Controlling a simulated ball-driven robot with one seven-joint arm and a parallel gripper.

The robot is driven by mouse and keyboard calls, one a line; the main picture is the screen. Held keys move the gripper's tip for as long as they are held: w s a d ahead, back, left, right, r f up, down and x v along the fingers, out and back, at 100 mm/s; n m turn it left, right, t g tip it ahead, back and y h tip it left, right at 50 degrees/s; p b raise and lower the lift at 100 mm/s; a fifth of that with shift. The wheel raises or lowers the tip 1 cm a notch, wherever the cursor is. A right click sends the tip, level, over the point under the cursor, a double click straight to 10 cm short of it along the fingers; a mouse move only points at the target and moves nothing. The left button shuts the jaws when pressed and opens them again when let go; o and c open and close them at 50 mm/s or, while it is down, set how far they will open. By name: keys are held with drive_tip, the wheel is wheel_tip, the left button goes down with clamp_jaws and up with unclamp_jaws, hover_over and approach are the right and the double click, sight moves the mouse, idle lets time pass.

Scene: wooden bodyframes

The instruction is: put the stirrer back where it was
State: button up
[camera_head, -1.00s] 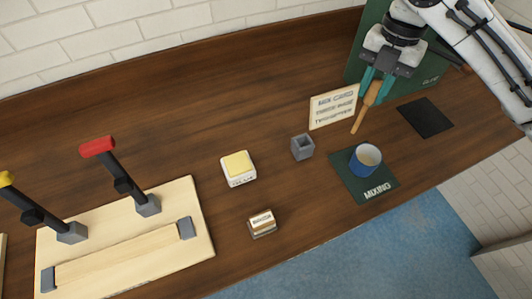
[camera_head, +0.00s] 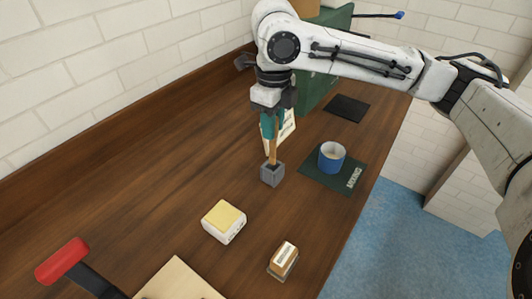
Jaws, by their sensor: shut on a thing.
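The stirrer (camera_head: 273,151) is a thin wooden stick, held upright in my gripper (camera_head: 272,128). My gripper points down with its teal fingers shut on the stirrer's upper part, which they partly hide. The stirrer's lower end meets the top of a small grey square holder (camera_head: 272,175). I cannot tell how deep in the holder it is, or whether it is just above it.
A mix card (camera_head: 287,126) stands just behind my gripper. A yellow-topped white block (camera_head: 224,221) and a small labelled block (camera_head: 283,259) lie nearer. A black pad (camera_head: 346,108) lies beyond the mug. A red-handled lever (camera_head: 63,262) is at lower left.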

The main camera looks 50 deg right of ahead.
hover_over(272, 164)
drive_tip(key=shift+w+d+f, duration=0.1)
drive_tip(key=shift+d+f, duration=0.05)
drive_tip(key=shift+f, duration=1.3)
drive_tip(key=shift+w+d+f, duration=0.1)
drive_tip(key=shift+f, duration=1.4)
drive_tip(key=o, duration=0.9)
wheel_tip(272, 164, up, 12)
drive_tip(key=shift+r, duration=0.1)
